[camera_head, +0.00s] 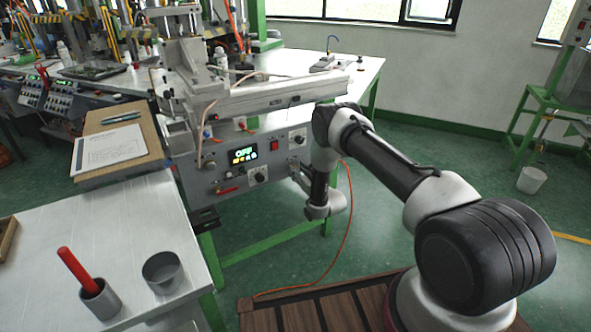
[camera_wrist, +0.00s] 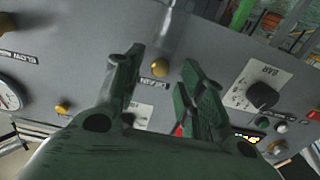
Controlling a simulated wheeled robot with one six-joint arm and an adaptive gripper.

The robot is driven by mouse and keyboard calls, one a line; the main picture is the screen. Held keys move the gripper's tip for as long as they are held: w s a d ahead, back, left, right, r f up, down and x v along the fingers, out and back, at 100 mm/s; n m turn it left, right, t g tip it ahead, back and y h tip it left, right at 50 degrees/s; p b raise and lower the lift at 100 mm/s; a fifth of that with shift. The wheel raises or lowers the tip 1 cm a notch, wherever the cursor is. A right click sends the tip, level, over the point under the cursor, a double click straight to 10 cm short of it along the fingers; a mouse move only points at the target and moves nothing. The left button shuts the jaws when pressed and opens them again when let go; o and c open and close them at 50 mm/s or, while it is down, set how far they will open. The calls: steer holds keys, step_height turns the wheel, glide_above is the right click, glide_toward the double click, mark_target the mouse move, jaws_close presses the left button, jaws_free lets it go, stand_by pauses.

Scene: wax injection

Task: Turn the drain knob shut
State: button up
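The grey machine panel fills most of the wrist view. A small round brass knob (camera_wrist: 160,67) with a small label beside it shows between the fingertips of my gripper (camera_wrist: 162,62). I cannot read the label, so I cannot tell for sure that this is the drain knob. My gripper is open, with clear space between its two dark fingers and nothing held. I cannot tell whether a finger touches the panel. In the head view my arm reaches the right side of the grey machine panel (camera_head: 236,182), and my gripper is mostly hidden behind my own arm there.
In the wrist view a black knob on a white plate (camera_wrist: 262,95) lies right, a dial gauge (camera_wrist: 8,97) far left, and another brass knob (camera_wrist: 63,107) lower left. A red lever (camera_head: 227,189) shows on the panel in the head view. An orange hose (camera_head: 348,215) hangs beside my arm.

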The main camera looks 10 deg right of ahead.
steer(key=shift+x, duration=1.05)
jaws_close()
steer(key=shift+m, duration=0.5)
steer(key=m, duration=0.8)
steer(key=shift+d+m, duration=0.1)
steer(key=shift+m, duration=0.2)
steer(key=m, duration=0.4)
steer(key=shift+f, duration=0.1)
steer(key=shift+m, duration=2.1)
steer(key=shift+d, duration=0.1)
